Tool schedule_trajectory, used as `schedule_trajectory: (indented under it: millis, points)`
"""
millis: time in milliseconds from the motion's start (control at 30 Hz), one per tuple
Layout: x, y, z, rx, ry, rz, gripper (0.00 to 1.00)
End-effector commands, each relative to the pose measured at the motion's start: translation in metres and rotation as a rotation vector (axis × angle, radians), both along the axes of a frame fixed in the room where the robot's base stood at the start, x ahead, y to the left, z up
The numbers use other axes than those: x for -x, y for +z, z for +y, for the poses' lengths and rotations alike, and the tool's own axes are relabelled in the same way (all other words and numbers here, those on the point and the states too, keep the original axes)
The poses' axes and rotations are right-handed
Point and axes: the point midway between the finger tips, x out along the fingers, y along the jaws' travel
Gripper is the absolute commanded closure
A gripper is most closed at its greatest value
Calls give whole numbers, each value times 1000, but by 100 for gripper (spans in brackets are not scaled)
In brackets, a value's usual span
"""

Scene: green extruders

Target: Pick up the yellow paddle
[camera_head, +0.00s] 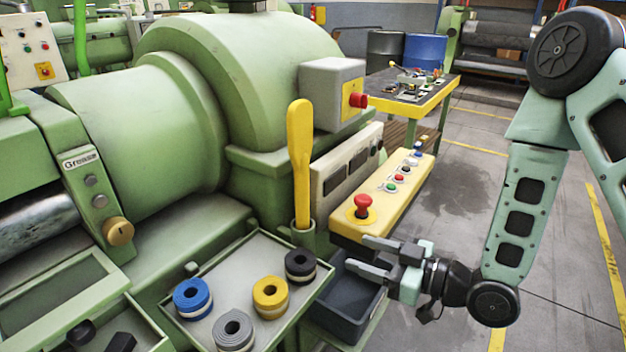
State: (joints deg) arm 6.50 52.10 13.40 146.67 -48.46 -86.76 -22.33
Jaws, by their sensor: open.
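The yellow paddle (299,150) stands upright in a small green holder (302,236), its wide end up and its lower end hidden inside the holder. It is beside the large green machine (150,130). My gripper (356,254) is to the right of the holder and lower than most of the paddle, with its fingers pointing left. The fingers are apart and nothing is between them. They do not appear to touch the paddle.
A tray (225,262) with blue, grey, yellow and black rolls lies left of the holder. A dark bin (345,300) is below my gripper. A yellow control panel (400,190) with a red button (363,204) stands behind it. Open floor (560,290) is at right.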

Motion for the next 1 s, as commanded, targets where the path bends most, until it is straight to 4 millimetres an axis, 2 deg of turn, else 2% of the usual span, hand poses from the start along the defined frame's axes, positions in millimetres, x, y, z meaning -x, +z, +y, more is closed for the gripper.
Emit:
schedule_trajectory:
  millis: [33,133,233,367,467,567,1000]
  points:
    - [1,21,-4,-29,-9,-8,47]
    - [1,36,-9,-78,-22,-29,47]
    - [2,43,-11,-105,-29,-41,47]
    - [-4,42,-4,-115,-30,-50,47]
    - [-15,42,11,-114,-28,-53,47]
    - [-18,36,11,-112,-29,-53,47]
    - [-27,37,23,-113,-29,-52,47]
